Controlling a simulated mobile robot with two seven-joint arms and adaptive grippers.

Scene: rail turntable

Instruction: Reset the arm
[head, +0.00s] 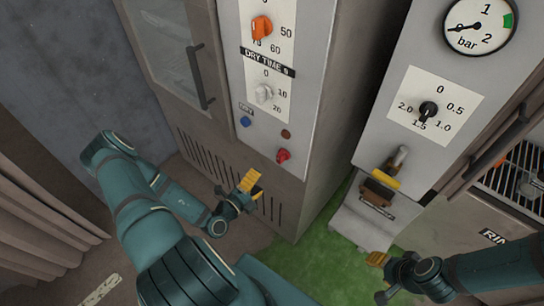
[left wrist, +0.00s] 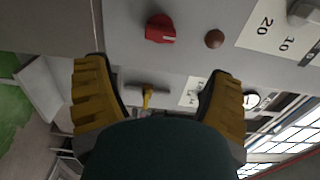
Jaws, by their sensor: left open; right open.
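My left gripper (head: 252,187) is open and empty, low in front of the left machine's lower grille in the head view. In the left wrist view its two yellow fingers (left wrist: 157,78) are spread wide with nothing between them. My left arm (head: 160,235) is bent, its links running in from the bottom left. My right gripper (head: 381,275) is at the bottom right in the head view, below the right machine's front. It is open, and I see nothing held in it.
The left machine has an orange knob (head: 261,27), white dial (head: 264,94), red knob (head: 283,155) and door handle (head: 200,78). The right machine has a gauge (head: 478,25), black knob (head: 428,109) and yellow-edged lever (head: 385,179). Green floor (head: 320,250) lies between them. A curtain (head: 40,220) hangs left.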

